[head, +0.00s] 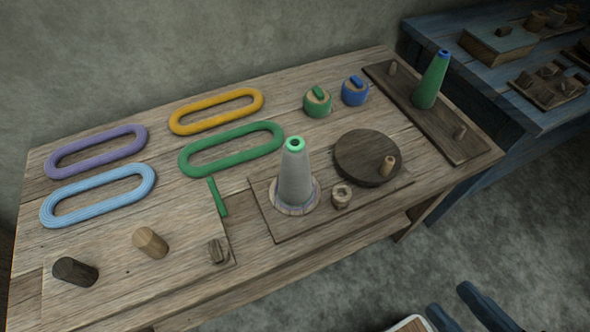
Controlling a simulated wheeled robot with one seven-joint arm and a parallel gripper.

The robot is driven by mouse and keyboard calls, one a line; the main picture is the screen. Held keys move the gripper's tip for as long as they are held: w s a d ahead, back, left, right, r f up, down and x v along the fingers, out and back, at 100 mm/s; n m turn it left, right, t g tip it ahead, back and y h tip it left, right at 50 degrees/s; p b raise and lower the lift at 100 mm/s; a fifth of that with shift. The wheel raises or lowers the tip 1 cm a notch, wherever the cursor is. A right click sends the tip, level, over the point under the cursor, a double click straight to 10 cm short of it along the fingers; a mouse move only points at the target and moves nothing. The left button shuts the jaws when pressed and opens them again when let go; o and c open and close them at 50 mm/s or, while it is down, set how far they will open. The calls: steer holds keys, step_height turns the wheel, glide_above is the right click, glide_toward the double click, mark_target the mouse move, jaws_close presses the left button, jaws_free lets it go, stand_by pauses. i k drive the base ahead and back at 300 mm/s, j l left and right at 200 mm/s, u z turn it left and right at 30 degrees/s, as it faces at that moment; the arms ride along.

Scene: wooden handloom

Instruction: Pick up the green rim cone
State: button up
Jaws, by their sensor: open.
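The green rim cone (295,178) is a pale grey, thread-wound cone with a bright green ring around its open top. It stands upright on a round light base on a dark wooden board (272,222), near the front of the table, right of the middle. A second cone (432,82) is green with a blue top and stands on another dark board at the far right.
A small wooden spool (342,196) and a dark round disc (367,158) with a peg stand close right of the cone. A green loop (232,148) lies behind left. Green (317,103) and blue (355,92) lidded pots stand behind. Blue bars (486,306) show at bottom right.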

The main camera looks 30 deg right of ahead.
mark_target(294, 183)
steer(key=u, duration=0.7)
steer(key=l+u, duration=0.25)
steer(key=u, duration=0.25)
steer(key=k+l+u, duration=0.1)
steer(key=u, duration=0.4)
steer(key=k+l+u, duration=0.15)
steer(key=l+u, duration=0.15)
steer(key=u, duration=0.2)
steer(key=k+l, duration=0.75)
